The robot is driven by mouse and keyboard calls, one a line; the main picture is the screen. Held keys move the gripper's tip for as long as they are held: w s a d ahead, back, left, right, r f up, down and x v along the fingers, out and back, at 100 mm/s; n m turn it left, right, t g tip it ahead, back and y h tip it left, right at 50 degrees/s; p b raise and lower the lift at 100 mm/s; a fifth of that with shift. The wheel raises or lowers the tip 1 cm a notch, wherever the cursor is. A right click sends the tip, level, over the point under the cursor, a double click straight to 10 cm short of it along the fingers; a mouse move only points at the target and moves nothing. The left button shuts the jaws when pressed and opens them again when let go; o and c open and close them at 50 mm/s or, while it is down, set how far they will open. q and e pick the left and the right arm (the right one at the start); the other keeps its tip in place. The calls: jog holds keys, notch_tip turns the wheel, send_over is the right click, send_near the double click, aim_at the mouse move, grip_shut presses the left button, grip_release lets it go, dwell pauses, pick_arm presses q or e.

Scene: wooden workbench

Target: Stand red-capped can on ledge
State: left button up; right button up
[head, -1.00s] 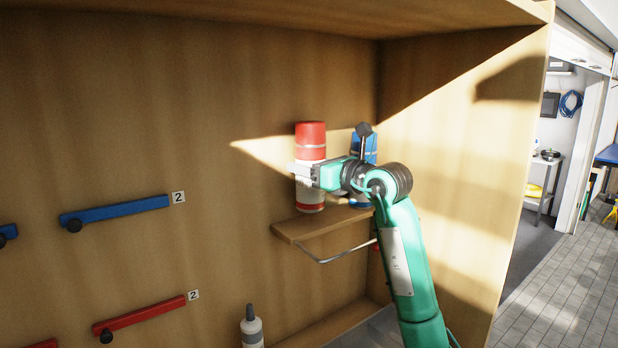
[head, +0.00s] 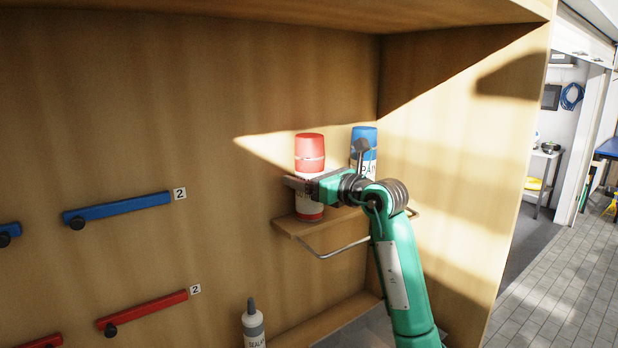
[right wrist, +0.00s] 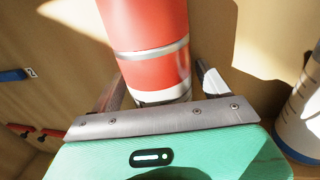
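The red-capped can (head: 310,149) stands upright on the small wooden ledge (head: 308,228), near its left end. It has a red cap with a pale band, a white body and a red base. My right gripper (head: 300,184) is level with the can's body, its fingers on either side of it. In the right wrist view the can (right wrist: 155,70) is between the fingers (right wrist: 162,92), with a narrow gap beside it, so the gripper looks open. The gripper hides part of the can's body. My left gripper is not in view.
A blue-capped can (head: 364,143) stands to the right on the ledge, partly behind my right gripper. A metal rail (head: 345,248) runs around the ledge. A sealant bottle (head: 253,328) is below. Blue (head: 125,207) and red (head: 148,310) bars are on the back panel.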

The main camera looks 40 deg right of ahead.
jog(key=shift+r, duration=0.15)
jog(key=s+d+b, duration=0.1)
jog(key=s+b, duration=0.3)
jog(key=s, duration=0.8)
dwell(0.3)
